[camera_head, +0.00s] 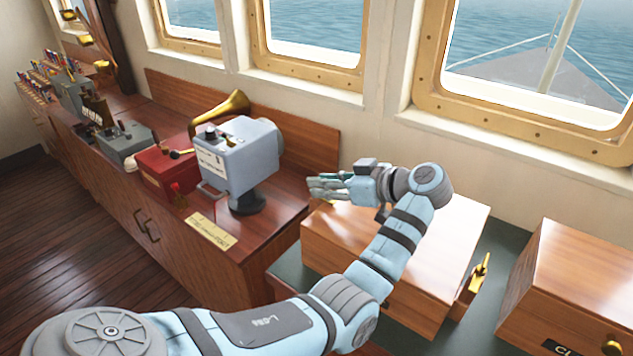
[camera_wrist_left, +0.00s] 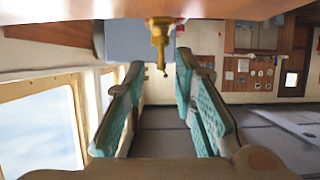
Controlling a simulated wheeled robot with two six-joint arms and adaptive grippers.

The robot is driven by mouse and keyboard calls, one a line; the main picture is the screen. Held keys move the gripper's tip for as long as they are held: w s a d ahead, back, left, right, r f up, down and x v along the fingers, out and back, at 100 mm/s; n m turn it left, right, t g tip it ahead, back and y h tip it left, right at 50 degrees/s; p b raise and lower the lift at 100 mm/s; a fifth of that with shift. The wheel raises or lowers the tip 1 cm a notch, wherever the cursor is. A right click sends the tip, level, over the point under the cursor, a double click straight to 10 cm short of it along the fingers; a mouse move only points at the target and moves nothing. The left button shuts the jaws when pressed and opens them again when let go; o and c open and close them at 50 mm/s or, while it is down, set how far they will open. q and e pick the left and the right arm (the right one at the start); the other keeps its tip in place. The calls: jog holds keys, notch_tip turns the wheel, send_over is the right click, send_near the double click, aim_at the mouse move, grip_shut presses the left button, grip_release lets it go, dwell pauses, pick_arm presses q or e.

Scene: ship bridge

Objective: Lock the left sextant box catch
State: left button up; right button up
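The wooden sextant box (camera_head: 435,215) stands on a dark green top in the head view, lid down. A brass catch (camera_head: 474,286) shows on its right end. In the left wrist view a brass catch (camera_wrist_left: 160,45) sits at the box's wooden edge, between the line of my fingers and apart from both; the box's left end is mostly hidden in the head view. My left gripper (camera_head: 314,188) is at the box's upper left end, and in the wrist view (camera_wrist_left: 157,72) its teal fingers are spread with nothing between them held. My right gripper is not in view.
A second wooden box (camera_head: 585,285) stands close on the right. A grey instrument (camera_head: 240,155) on a pedestal and a red box (camera_head: 165,170) stand on the wooden console left of my gripper. Windows (camera_head: 540,60) line the wall behind.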

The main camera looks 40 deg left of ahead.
pick_arm(q)
jog(key=v, duration=0.9)
jog(key=shift+w+d, duration=0.1)
jog(key=shift+d, duration=0.15)
jog(key=shift+a, duration=0.15)
